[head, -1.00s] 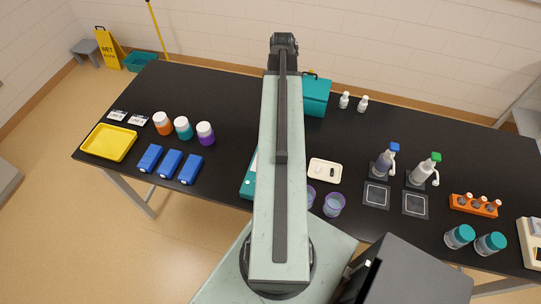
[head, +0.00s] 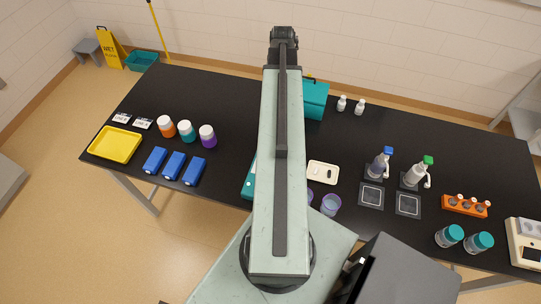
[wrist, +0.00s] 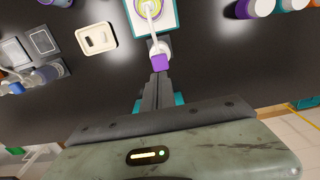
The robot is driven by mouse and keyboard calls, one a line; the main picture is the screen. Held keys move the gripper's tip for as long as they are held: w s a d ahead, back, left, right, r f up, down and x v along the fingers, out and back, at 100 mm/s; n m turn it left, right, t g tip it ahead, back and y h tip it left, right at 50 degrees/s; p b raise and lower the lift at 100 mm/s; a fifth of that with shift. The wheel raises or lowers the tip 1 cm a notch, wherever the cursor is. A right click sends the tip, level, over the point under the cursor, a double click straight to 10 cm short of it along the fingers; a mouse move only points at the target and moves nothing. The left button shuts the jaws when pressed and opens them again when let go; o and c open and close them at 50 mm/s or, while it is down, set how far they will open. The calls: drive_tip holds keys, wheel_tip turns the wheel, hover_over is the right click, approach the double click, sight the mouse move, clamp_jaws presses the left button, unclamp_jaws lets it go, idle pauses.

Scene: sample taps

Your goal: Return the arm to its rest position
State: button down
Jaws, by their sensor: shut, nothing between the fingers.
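My arm reaches straight out over the black table (head: 400,130) in the head view. My gripper (head: 284,38) is at its far end, where the fingers are too small to read. In the wrist view my gripper (wrist: 158,82) shows closed, narrow dark fingers with nothing held. In the head view my arm hides most of the teal device (head: 249,178).
Lidded jars (head: 186,131), blue blocks (head: 174,166) and a yellow tray (head: 114,145) are left.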

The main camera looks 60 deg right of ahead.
idle(0.3)
drive_tip(key=w+a+f+n+b, duration=0.3)
drive_tip(key=w+a+f+b, duration=0.3)
drive_tip(key=w+a, duration=0.35)
drive_tip(key=w+a+f+n+b, duration=0.3)
drive_tip(key=w+a+f+b, duration=0.3)
drive_tip(key=w+a, duration=0.4)
drive_tip(key=a+f+n+b, duration=0.3)
drive_tip(key=a, duration=0.7)
drive_tip(key=w+a+f+n+b, duration=0.1)
drive_tip(key=a+f+n+b, duration=0.1)
drive_tip(key=a, duration=0.8)
drive_tip(key=w+a+f+n+b, duration=0.1)
drive_tip(key=a+f+n+b, duration=0.2)
drive_tip(key=a, duration=0.7)
drive_tip(key=shift+a+f+n+b, duration=0.25)
drive_tip(key=shift+f+n+b, duration=0.05)
drive_tip(key=shift+f+b, duration=0.45)
drive_tip(key=shift+w, duration=0.1)
